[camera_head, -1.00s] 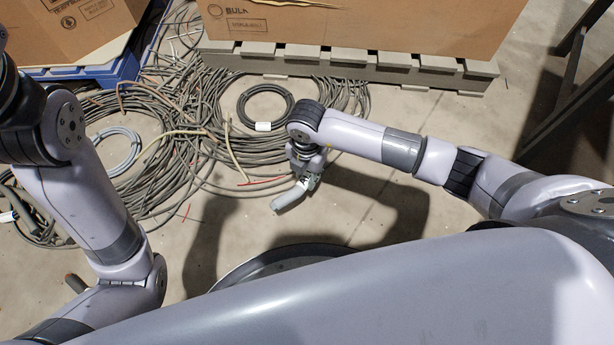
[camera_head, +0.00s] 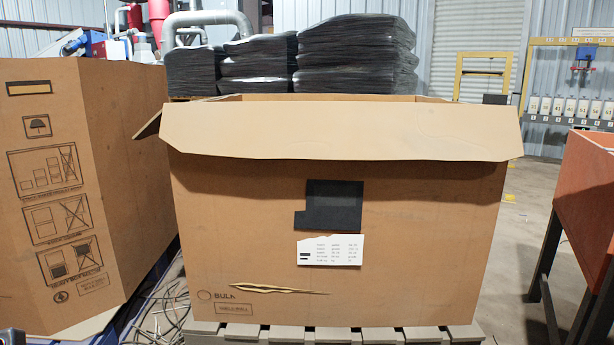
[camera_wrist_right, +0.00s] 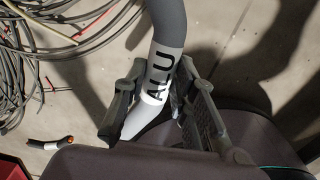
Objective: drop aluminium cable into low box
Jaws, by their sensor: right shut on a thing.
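In the right wrist view, my right gripper (camera_wrist_right: 160,92) is shut on a thick grey cable (camera_wrist_right: 167,22). The cable has a white label (camera_wrist_right: 164,66) printed "ALU" between the fingers, and it runs out past the top of the picture. In the head view, a large cardboard box (camera_head: 260,260) stands in the middle on a grey pallet. Its front flap (camera_head: 340,130) is folded outward, and its inside is hidden. No box is marked as low, so I cannot tell which one is the low box. My left gripper is out of view.
A second cardboard box (camera_head: 135,180) stands at the left on a blue base. An orange bin (camera_head: 590,190) on dark legs stands at the right. Black stacked sacks (camera_head: 355,55) rise behind the middle box. Loose cables (camera_wrist_right: 30,60) lie on the floor. Bare floor shows between box and bin.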

